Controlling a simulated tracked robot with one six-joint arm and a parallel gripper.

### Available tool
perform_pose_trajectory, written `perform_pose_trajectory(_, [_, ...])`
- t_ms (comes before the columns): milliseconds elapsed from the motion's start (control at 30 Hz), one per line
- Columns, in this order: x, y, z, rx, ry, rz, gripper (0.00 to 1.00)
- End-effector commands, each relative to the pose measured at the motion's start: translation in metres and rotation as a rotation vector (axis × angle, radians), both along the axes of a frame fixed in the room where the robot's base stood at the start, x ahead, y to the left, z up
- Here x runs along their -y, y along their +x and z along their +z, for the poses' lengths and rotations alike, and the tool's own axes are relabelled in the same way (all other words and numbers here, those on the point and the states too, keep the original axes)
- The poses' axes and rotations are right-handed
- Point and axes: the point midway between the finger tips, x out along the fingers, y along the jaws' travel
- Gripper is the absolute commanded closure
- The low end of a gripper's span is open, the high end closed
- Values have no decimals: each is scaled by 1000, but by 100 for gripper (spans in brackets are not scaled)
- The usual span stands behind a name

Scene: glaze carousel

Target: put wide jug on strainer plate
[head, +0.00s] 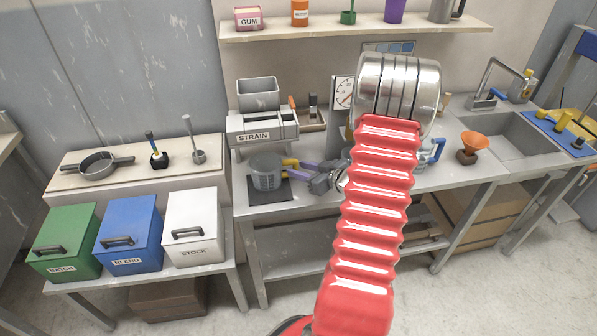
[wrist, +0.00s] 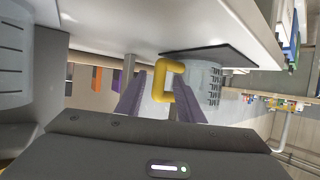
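The wide jug (head: 266,173) is a translucent grey measuring jug with a yellow handle. It stands upright on a dark square mat (head: 256,195) on the steel bench; the wrist view shows the jug (wrist: 207,82) upside down, with its markings and yellow handle (wrist: 161,78). My gripper (head: 297,170) reaches in from the right at the handle. Its purple fingers (wrist: 157,98) are apart, one on each side of the handle, with a gap visible on the left. The grey machine labelled STRAIN (head: 262,130) stands right behind the jug; I cannot clearly make out a separate strainer plate.
A blue-handled jug (head: 430,153) and an orange funnel (head: 474,143) stand to the right, partly beyond my red arm.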

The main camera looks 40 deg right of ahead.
Motion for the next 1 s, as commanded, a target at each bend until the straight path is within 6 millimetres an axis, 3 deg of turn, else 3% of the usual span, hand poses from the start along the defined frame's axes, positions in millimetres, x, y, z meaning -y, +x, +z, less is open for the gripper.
perform_pose_trajectory(267, [1,-8,5,0,-1,-2,66])
perform_pose_trajectory(1000, [-1,-105,45,0,-1,-1,66])
